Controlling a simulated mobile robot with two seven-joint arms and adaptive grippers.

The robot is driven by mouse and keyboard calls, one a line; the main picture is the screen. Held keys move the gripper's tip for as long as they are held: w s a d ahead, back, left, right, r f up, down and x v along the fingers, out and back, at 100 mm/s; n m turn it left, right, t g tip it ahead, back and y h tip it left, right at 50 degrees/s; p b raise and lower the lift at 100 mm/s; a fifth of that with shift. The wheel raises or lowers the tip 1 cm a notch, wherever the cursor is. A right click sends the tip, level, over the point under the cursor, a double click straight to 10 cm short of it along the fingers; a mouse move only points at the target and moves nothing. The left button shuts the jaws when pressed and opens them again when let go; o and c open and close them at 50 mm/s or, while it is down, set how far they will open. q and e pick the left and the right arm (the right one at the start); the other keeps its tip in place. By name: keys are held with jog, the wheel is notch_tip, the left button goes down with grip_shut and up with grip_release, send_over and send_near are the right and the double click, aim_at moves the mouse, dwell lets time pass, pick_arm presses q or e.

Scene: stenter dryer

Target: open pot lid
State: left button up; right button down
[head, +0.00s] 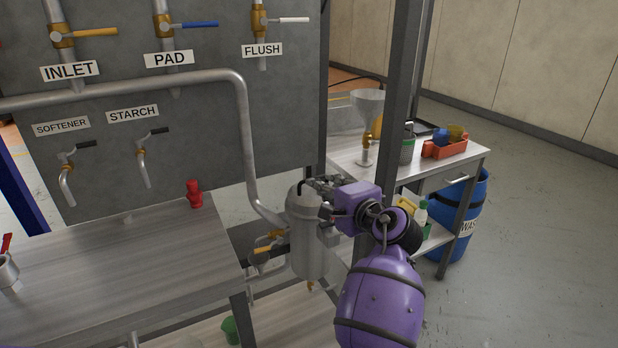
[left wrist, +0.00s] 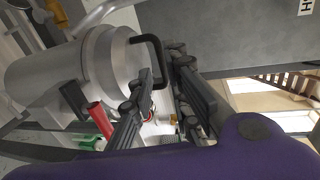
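The pot is a grey metal cylinder (head: 306,240) standing upright just right of the workbench. Its pale domed lid (head: 298,206) is on top and looks seated; the gripper partly hides it. In the left wrist view the pot (left wrist: 45,82) lies sideways, with a black loop handle (left wrist: 158,50) on the lid and a red lever (left wrist: 99,118) at its side. My left gripper (head: 317,188) is at the top of the pot. In the left wrist view its dark fingers (left wrist: 163,80) are apart, with the handle between or close to their tips; contact is unclear. My right gripper is not seen.
A pipe (head: 248,150) runs down beside the pot from the valve panel (head: 200,100). The workbench (head: 120,260) is at left. A dark post (head: 401,90) stands behind my arm. A side table (head: 470,158) holds a funnel (head: 367,105) and a red tray (head: 445,149).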

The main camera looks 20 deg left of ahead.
aim_at(314, 192)
pick_arm(q)
jog(key=x, duration=0.6)
jog(key=shift+w+a, duration=0.25)
jog(key=shift+c, duration=0.5)
grip_shut()
jog(key=shift+f, duration=0.1)
